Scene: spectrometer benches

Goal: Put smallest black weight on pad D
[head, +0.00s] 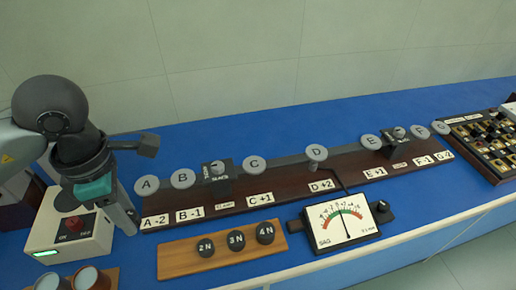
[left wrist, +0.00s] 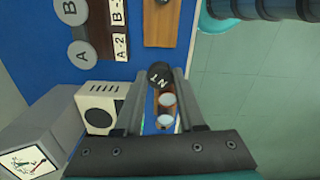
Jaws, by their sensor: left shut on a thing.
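My left gripper (head: 125,218) points down between the switch box and the wooden weight tray (head: 172,262). In the left wrist view its fingers (left wrist: 158,88) are shut on a small round black weight marked 1N (left wrist: 158,74). I cannot make this weight out in the head view. Pad D (head: 316,152) is a grey disc at the middle of the long dark beam (head: 290,190), above the label D +2, with nothing on it. Black weights 2N (head: 206,247), 3N (head: 236,240) and 4N (head: 265,233) stand on the tray. My right gripper is not in view.
A dial gauge (head: 340,222) stands in front of the beam. A dark panel (head: 490,145) is at the far right. The blue bench behind the beam is clear.

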